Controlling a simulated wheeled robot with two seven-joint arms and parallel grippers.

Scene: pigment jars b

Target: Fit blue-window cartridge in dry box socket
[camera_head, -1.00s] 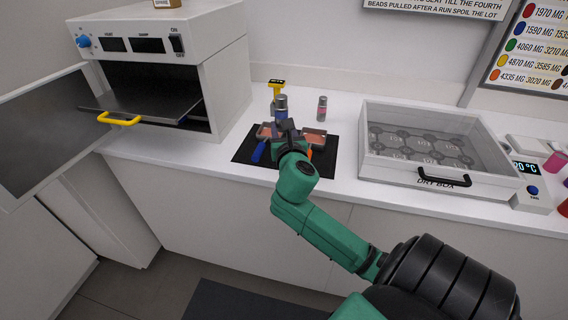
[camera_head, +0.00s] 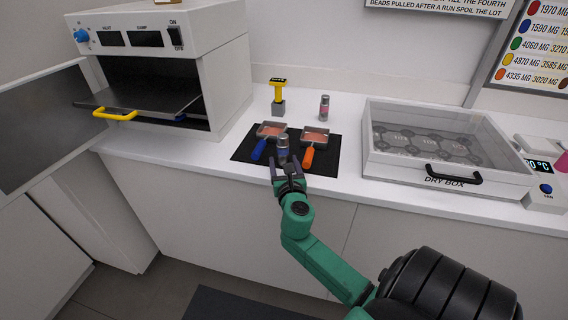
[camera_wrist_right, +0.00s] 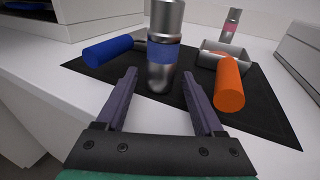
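The blue-window cartridge (camera_head: 283,148), a silver cylinder with a blue band, is upright at the front of the black mat. It also shows in the right wrist view (camera_wrist_right: 164,52). My right gripper (camera_head: 281,167) is just on the near side of it. In the right wrist view the fingers (camera_wrist_right: 160,80) are apart, with the cartridge at their tips and a visible gap on both sides. Whether its base touches the mat is hard to tell. The dry box (camera_head: 445,182) is at the right, its round sockets seen through a clear top. My left gripper is out of view.
A blue-handled scoop (camera_head: 259,149) and an orange-handled scoop (camera_head: 308,157) lie on the mat (camera_head: 246,138). A pink-band cartridge (camera_head: 324,108) and a yellow-topped tool (camera_head: 279,93) stand behind. An oven (camera_head: 224,90) with its door open is at the left.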

